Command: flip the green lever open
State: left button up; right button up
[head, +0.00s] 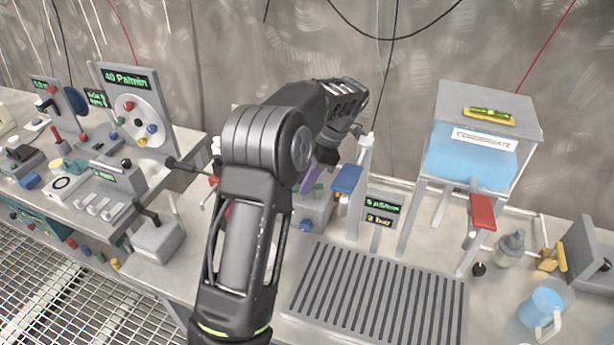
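My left arm rises from the bottom centre and bends over to the right. My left gripper (328,152) is at the far end of it, small and dark, pointing down. Its fingers are mostly hidden, and I cannot tell whether they are open or shut. No green lever shows clearly; part of the bench behind my arm is hidden. A blue paddle (348,179) and a purple part (312,181) are close to the gripper, on or by a grey block. My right gripper is not in view.
A ribbed drain tray (375,295) lies in front, clear on top. A tank stand (489,142) with a red paddle (482,211) stands right, with a yellow-green level (488,116) on top. A blue mug (541,308) is at the lower right. A dial panel (138,112) stands left.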

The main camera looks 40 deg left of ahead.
aim_at(317, 185)
pick_arm(q)
jog(key=p+v, duration=0.5)
jog(key=v, duration=0.1)
jog(key=shift+p+v, duration=0.75)
jog(key=shift+v, duration=0.15)
jog(key=shift+c, duration=0.4)
